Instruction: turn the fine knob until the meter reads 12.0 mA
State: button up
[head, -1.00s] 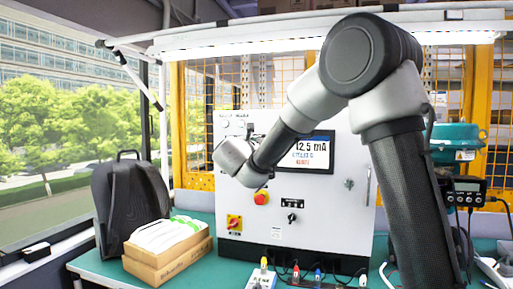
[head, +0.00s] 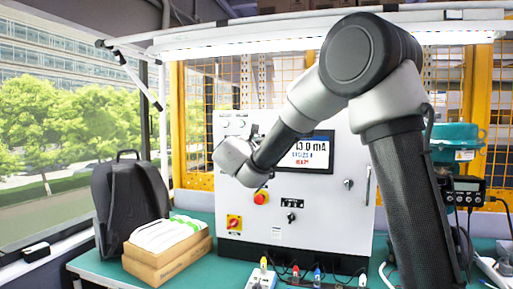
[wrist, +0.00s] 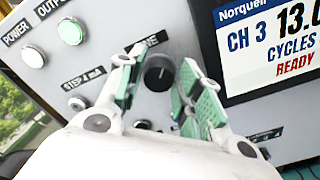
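The fine knob (wrist: 159,73) is a round black knob on the grey panel, under a partly hidden label ending in "NE". My gripper (wrist: 160,78) has its two green-padded fingers on either side of it in the wrist view. The fingers look spread, with a narrow gap at the knob's left; contact on the right is hard to judge. In the head view my gripper (head: 250,136) is at the panel's upper left, and the arm hides the knob. The meter screen (head: 308,153) reads 13.0 mA; the wrist view shows its left part (wrist: 272,45), with "CH 3", "CYCLES" and "READY".
A "STEP 4 mA" button (wrist: 76,104) sits left of the fingers, near the power and output lamps (wrist: 70,31). A red emergency button (head: 261,198) and a red-yellow switch (head: 234,223) are lower on the cabinet. A backpack (head: 128,205) and cardboard box (head: 165,262) stand left.

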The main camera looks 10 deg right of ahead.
jog(key=shift+o, duration=0.8)
jog(key=v, duration=1.2)
